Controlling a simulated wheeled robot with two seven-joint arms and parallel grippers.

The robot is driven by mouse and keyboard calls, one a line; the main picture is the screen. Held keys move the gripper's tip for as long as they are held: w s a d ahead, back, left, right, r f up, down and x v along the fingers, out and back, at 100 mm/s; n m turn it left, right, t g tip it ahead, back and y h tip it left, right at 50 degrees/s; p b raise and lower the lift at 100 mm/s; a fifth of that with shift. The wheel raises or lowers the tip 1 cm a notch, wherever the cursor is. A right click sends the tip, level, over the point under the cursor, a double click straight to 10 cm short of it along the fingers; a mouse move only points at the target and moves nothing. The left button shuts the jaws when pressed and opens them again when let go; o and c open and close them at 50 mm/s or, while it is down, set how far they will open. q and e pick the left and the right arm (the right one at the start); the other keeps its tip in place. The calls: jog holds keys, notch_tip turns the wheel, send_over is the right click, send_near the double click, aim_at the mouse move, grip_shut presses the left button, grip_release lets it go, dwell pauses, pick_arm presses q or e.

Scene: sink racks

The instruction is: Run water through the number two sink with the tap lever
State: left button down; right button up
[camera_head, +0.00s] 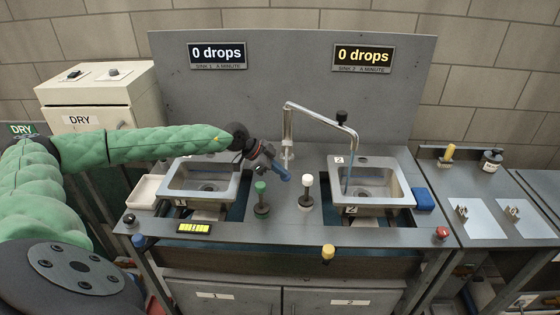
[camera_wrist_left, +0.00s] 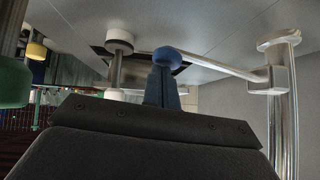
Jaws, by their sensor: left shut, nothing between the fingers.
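The silver tap (camera_head: 288,130) stands between the sinks. Its spout (camera_head: 325,121), with a black knob (camera_head: 342,117), reaches over the number two sink (camera_head: 404,192) at right. A thin blue streak (camera_head: 348,178), perhaps water, hangs below the spout. In the left wrist view the tap lever (camera_wrist_left: 220,66) runs from the tap column (camera_wrist_left: 284,110) to a blue ball knob (camera_wrist_left: 174,58). My left gripper (camera_head: 279,172) is shut and empty, its blue fingertips (camera_wrist_left: 163,80) at the knob; I cannot tell if they touch. My right gripper is out of view.
Sink one (camera_head: 173,187) lies at left. A green-topped post (camera_head: 260,190) and a white-topped post (camera_head: 307,181) stand near my left gripper. Both signs, sink 1 (camera_head: 217,55) and sink 2 (camera_head: 363,58), read 0 drops. A blue sponge-like block (camera_head: 424,199) lies right.

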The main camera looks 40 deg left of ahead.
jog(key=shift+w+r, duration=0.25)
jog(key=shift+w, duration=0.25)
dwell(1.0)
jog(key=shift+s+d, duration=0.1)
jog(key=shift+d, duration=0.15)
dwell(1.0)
